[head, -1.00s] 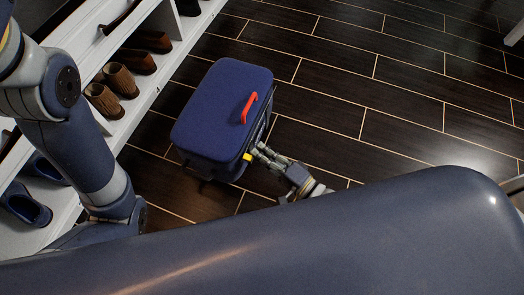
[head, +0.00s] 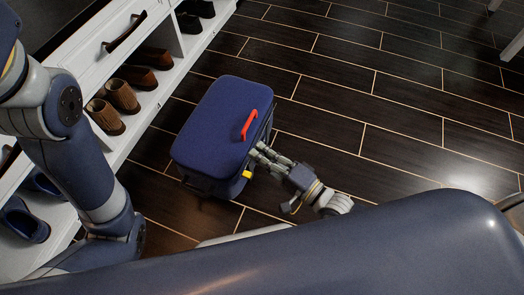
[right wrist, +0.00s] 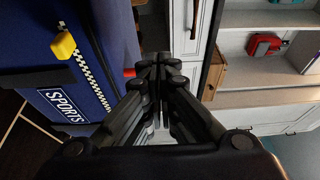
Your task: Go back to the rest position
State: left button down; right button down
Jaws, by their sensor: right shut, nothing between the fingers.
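My right gripper (head: 257,151) is shut and empty, its fingertips close beside the right side of a dark blue bag. In the right wrist view the closed fingers (right wrist: 158,68) point away from the camera, with the bag's side to their left. I cannot tell whether they touch the bag. My left arm comes down the left of the head view, but its gripper is out of view.
The blue sports bag (head: 222,122), with a red handle (head: 249,125) and yellow zipper pull (right wrist: 64,45), stands on the dark plank floor (head: 360,95). A white shoe rack (head: 150,80) with brown shoes (head: 122,95) is at the left. Open floor lies to the right.

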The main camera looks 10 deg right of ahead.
jog(key=shift+r, duration=0.3)
dwell(0.4)
